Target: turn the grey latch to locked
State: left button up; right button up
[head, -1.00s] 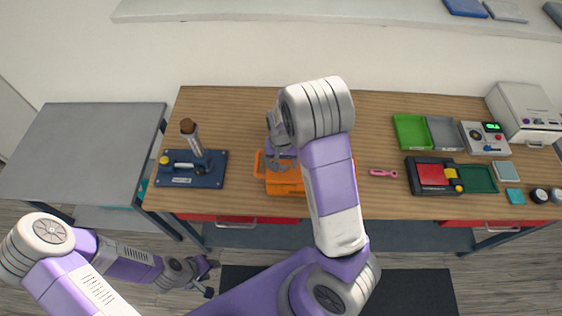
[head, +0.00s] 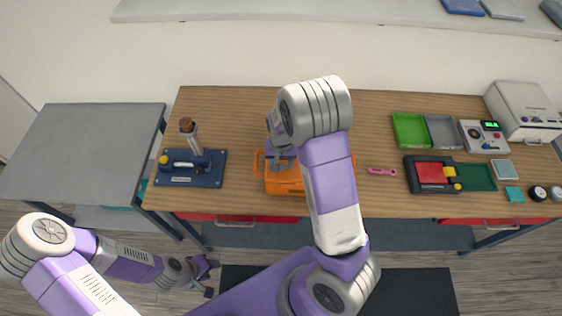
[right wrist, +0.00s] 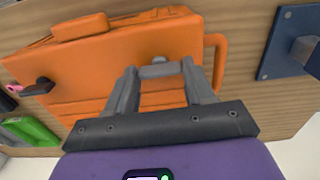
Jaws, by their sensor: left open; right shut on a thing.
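The orange case (head: 279,187) lies on the wooden bench, partly hidden behind my right arm in the head view. It fills much of the right wrist view (right wrist: 95,70). The grey latch (right wrist: 160,71) shows there as a short bar with a round pivot, between the fingertips of my right gripper (right wrist: 160,78). That gripper is shut on the latch; its locked or unlocked position cannot be told. In the head view my right gripper (head: 282,160) is over the case. My left gripper (head: 205,278) is open and empty, low in front of the bench.
A dark blue plate with a lever (head: 190,168) stands left of the case. A pink tool (head: 382,171) lies to its right. A black box with a red panel (head: 432,174), a green tray (head: 410,131) and a grey tray (head: 443,132) are further right. The bench behind the case looks clear.

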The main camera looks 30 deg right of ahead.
jog(key=n+b, duration=0.1)
jog(key=n, duration=0.3)
jog(key=n+b, duration=0.2)
jog(key=n, duration=0.2)
jog(key=shift+n, duration=0.3)
jog(key=n+b, duration=0.1)
jog(key=n, duration=0.2)
jog(key=shift+n, duration=2.3)
jog(key=o, duration=1.1)
jog(key=shift+c, duration=0.2)
jog(key=shift+r, duration=0.1)
